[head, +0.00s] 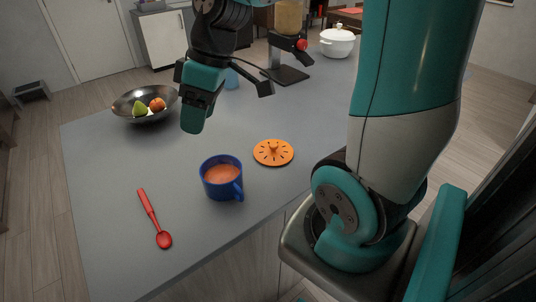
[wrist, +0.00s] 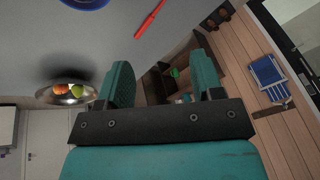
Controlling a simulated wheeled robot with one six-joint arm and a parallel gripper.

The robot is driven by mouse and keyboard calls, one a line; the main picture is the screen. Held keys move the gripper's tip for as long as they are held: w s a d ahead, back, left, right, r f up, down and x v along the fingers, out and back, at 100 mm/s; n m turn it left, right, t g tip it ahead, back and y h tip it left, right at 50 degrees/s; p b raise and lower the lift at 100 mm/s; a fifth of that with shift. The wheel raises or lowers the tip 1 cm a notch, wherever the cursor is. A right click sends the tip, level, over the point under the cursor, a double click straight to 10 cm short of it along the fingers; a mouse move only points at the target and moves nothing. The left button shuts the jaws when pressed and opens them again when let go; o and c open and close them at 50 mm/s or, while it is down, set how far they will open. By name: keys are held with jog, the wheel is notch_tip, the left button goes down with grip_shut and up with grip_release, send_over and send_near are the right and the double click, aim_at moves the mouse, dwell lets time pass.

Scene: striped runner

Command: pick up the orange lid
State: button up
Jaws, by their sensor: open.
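The orange lid (head: 273,152) lies flat on the grey counter (head: 190,230), with a small knob in its middle and dark slots around it. It is to the right of the blue mug and does not show in the wrist view. My gripper (head: 192,122) hangs above the counter, left of and farther back than the lid, apart from it. In the wrist view its two teal fingers (wrist: 165,85) stand wide apart with nothing between them.
A blue mug (head: 222,186) with orange-red contents stands close left of the lid. A red spoon (head: 153,218) lies at front left. A metal fruit bowl (head: 130,110), a dispenser stand (head: 286,74) and a white pot (head: 337,46) stand farther back.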

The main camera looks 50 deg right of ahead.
jog(key=w+d+f+t, duration=0.1)
jog(key=d+f, duration=0.1)
jog(key=d, duration=0.5)
jog(key=w+d+f, duration=0.2)
jog(key=d, duration=0.5)
jog(key=t+h, duration=0.1)
send_near(274, 144)
jog(key=p+x, duration=0.2)
jog(key=x, duration=0.1)
jog(key=shift+w+d+f, duration=0.1)
jog(key=shift+w, duration=0.1)
jog(key=shift+p+x, duration=1.3)
jog(key=shift+x, duration=1.8)
jog(key=shift+s, duration=0.2)
jog(key=c, duration=1)
